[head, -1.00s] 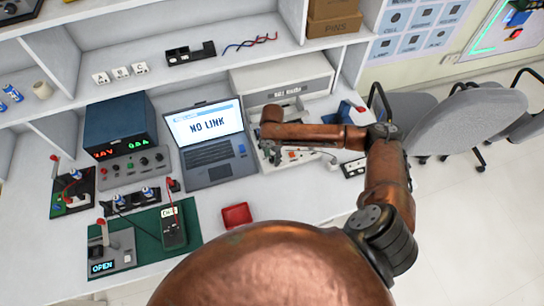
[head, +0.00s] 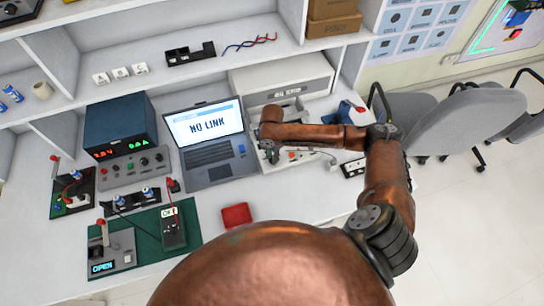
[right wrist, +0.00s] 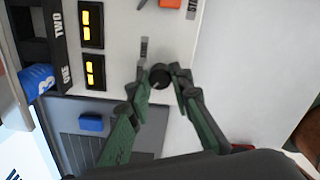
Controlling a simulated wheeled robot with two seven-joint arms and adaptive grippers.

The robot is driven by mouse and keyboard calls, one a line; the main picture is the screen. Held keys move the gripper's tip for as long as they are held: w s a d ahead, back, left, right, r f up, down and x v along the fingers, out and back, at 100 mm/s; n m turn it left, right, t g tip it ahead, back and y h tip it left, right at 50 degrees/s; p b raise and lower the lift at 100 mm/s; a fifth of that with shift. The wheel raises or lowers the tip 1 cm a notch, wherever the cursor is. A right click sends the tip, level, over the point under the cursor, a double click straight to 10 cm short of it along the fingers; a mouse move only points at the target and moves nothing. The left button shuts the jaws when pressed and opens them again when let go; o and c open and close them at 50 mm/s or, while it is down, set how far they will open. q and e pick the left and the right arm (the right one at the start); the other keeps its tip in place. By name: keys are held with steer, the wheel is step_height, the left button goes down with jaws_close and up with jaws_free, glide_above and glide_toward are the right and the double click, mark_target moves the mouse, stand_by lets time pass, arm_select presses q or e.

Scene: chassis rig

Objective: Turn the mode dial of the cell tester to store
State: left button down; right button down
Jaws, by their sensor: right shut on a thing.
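The cell tester (right wrist: 205,100) has a pale panel, seen close in the right wrist view. The dark round mode dial (right wrist: 160,75) stands on it, beside a small grey label strip. My right gripper (right wrist: 162,74) has its green-padded fingers on both sides of the dial and is shut on it. The dial's setting cannot be read. In the head view my right arm reaches over the tester (head: 312,163) to the right of the laptop, and my right gripper (head: 272,154) hides the dial. My left gripper is not in view.
A laptop (head: 207,143) reading NO LINK stands left of the arm. An orange button (right wrist: 171,3) and two lit orange displays (right wrist: 92,45) share the panel. A blue cell (right wrist: 38,80) lies at left. A red tray (head: 236,215) sits on the desk nearer me.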

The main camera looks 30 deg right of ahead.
steer(key=shift+r+m+p, duration=0.15)
steer(key=shift+m+p, duration=0.15)
steer(key=shift+p, duration=0.25)
steer(key=m+p, duration=0.2)
steer(key=p, duration=0.2)
steer(key=m+p, duration=0.3)
steer(key=p, duration=0.1)
steer(key=shift+r+m+p, duration=0.2)
steer(key=shift+m+p, duration=0.1)
steer(key=shift+p, duration=0.05)
steer(key=m+p, duration=0.8)
steer(key=shift+f+p, duration=0.15)
steer(key=shift+p, duration=0.25)
steer(key=m+p, duration=0.2)
steer(key=m, duration=0.1)
steer(key=shift+w+f+m+p, duration=0.1)
steer(key=shift+m+p, duration=0.85)
steer(key=shift+m, duration=0.35)
steer(key=c, duration=1.7)
jaws_free()
steer(key=shift+c, duration=0.2)
steer(key=shift+f, duration=0.1)
